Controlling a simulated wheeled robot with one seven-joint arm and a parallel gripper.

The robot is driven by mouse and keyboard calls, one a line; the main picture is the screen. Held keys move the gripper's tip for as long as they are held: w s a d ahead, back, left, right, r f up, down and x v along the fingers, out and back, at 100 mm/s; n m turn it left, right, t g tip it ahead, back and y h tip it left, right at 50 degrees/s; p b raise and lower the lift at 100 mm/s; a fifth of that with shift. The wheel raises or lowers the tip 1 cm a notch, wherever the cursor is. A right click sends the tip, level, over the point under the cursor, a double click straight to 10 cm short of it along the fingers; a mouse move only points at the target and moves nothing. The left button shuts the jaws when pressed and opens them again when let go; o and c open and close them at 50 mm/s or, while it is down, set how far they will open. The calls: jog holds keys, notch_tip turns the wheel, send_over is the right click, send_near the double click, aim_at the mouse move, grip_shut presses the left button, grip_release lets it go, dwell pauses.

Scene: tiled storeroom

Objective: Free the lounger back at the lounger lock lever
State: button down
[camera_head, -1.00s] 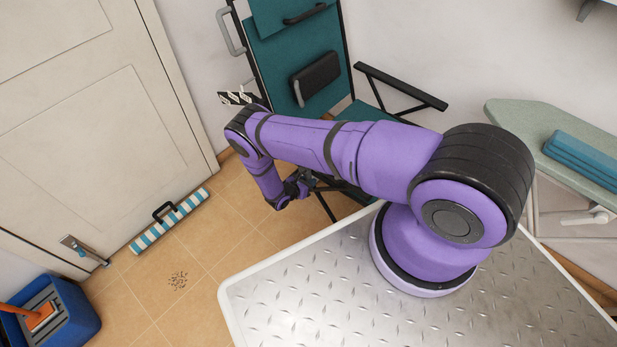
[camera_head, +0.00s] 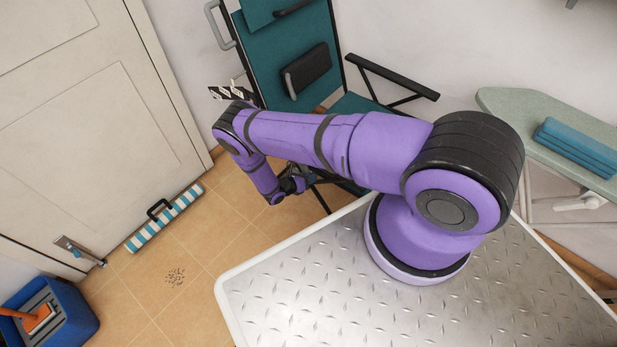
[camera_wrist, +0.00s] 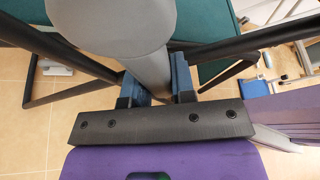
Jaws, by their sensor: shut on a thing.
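The lounger, with a teal back (camera_head: 262,62) and black frame, stands against the wall behind my arm. A dark cushion (camera_head: 307,69) is on its back, and its black armrest (camera_head: 392,76) reaches to the right. My gripper (camera_head: 293,186) is low at the lounger's near side, partly hidden by my arm. In the wrist view my gripper (camera_wrist: 157,88) is shut on a thick grey rounded bar (camera_wrist: 145,45), apparently the lock lever, between its blue fingers. Black frame tubes cross behind it, with teal fabric (camera_wrist: 215,35) beyond. The bar's far end is out of frame.
A white door (camera_head: 90,110) is at the left, with a striped draught stopper (camera_head: 178,221) at its foot. A blue bucket (camera_head: 78,322) stands lower left. An ironing board (camera_head: 510,103) with folded blue cloth is at the right.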

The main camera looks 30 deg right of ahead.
jog(key=c, duration=1)
grip_release()
jog(key=shift+o, duration=0.2)
jog(key=v, duration=1.1)
